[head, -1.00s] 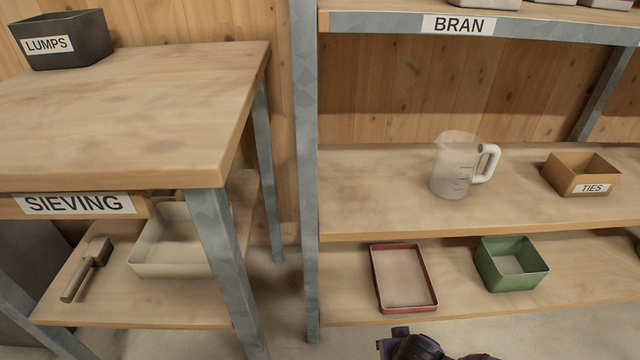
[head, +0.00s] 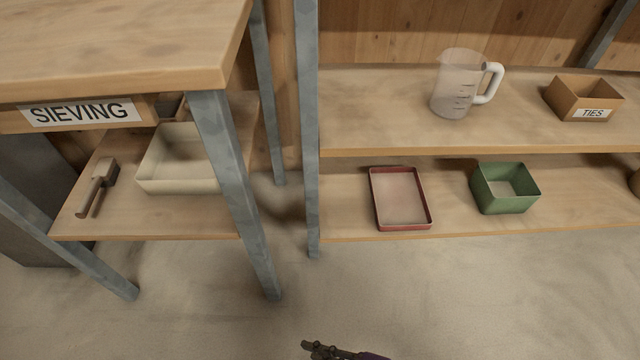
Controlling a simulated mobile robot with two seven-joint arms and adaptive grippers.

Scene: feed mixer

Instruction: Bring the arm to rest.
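A dark gripper with a purple part behind it (head: 318,347) shows at the bottom edge of the head view, low over the bare floor. It appears to be my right gripper, as its arm comes in from the lower right. Only a small piece of it shows, so I cannot tell whether its fingers are open or shut. I see nothing held in it. It is apart from the shelves and the table. My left gripper is not in view.
A table marked SIEVING (head: 120,85) stands left, with a cream tray (head: 180,185) and a brush (head: 95,188) below. The right shelves hold a clear jug (head: 455,90), a TIES box (head: 580,100), a red tray (head: 400,228) and a green bin (head: 507,203). The floor (head: 450,290) is clear.

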